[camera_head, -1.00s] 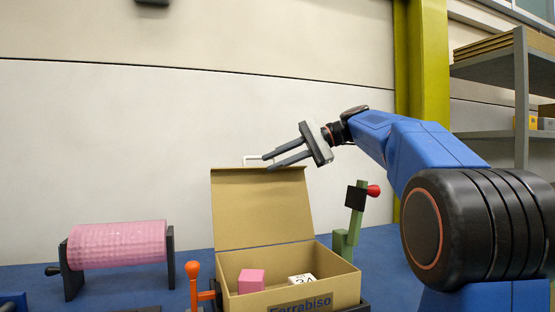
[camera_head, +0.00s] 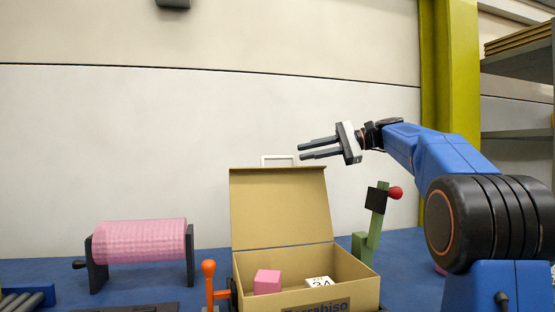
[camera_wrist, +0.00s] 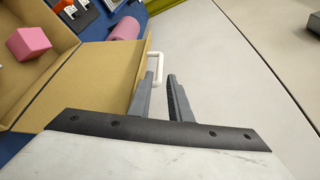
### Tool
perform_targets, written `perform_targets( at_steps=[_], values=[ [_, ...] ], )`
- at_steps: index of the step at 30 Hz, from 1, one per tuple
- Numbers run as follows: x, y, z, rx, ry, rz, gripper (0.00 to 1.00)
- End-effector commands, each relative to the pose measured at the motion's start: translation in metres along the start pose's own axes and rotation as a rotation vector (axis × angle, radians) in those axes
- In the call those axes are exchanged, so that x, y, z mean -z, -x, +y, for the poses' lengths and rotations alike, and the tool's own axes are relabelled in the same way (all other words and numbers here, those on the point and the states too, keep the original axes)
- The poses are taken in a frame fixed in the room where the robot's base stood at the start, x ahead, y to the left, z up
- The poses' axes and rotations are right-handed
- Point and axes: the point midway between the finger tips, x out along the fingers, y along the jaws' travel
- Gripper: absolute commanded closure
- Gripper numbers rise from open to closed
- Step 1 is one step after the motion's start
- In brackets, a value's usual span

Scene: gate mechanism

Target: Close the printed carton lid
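The printed carton (camera_head: 352,288) stands on the blue surface with lettering on its front. Its lid (camera_head: 280,208) stands open, tilted up at the back. A white handle (camera_head: 279,158) sticks up from the lid's top edge; it also shows in the wrist view (camera_wrist: 155,68). A pink cube (camera_head: 267,281) and a white labelled block (camera_head: 319,282) lie inside the carton.
A pink roller (camera_head: 140,242) on dark stands is at the left. An orange lever (camera_head: 209,285) stands close to the carton's left side. A green post with a red knob (camera_head: 376,210) stands behind its right side. Grey shelves are at the far right.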

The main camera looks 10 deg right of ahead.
Motion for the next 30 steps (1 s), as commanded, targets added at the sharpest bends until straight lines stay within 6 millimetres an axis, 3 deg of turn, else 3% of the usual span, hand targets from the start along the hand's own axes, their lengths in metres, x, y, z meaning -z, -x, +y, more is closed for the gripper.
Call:
perform_targets(
  at_steps=[9,15,21,30],
  values=[
    [0.0,-0.058,0.001,-0.001,-0.001,-0.003,0.82],
    [0.0,-0.085,0.0,-0.001,-0.001,-0.001,0.82],
    [0.0,-0.099,0.0,-0.001,-0.001,-0.001,0.82],
    [0.0,-0.1,0.0,0.0,-0.001,0.0,0.82]
  ],
)
